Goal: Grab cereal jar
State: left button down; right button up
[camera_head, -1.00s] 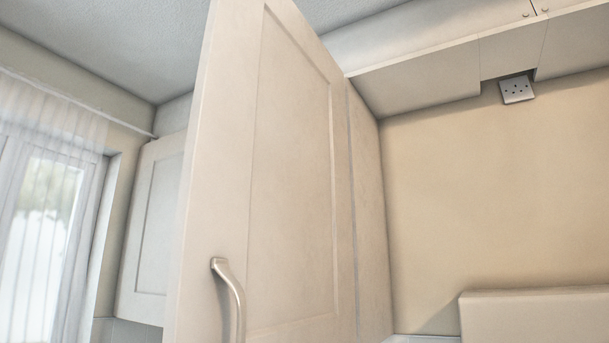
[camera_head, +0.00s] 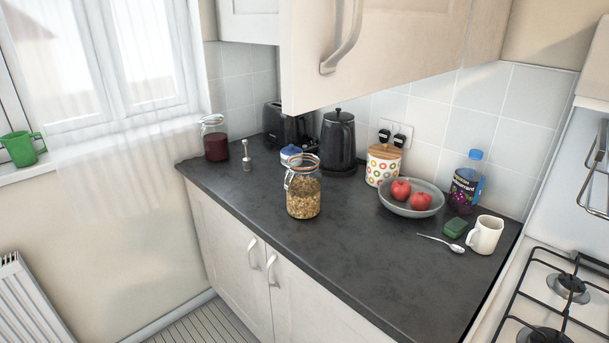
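The cereal jar (camera_head: 303,190) is a clear glass clip-top jar filled with brown flakes. It stands upright on the dark counter (camera_head: 330,256), near the front edge and in front of the black kettle. Its lid looks closed. Neither of my grippers shows in the head view, so I cannot see whether they are open or shut.
The kettle (camera_head: 338,143) and a jar with dark red contents (camera_head: 214,140) stand behind. A bowl of red fruit (camera_head: 411,202), white mug (camera_head: 485,235), spoon (camera_head: 443,244) and bottle (camera_head: 467,183) are right. The counter's front right is clear.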

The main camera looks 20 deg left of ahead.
aim_at(303, 198)
jog(key=j+z, duration=0.85)
jog(key=k+j, duration=0.05)
jog(key=j, duration=0.05)
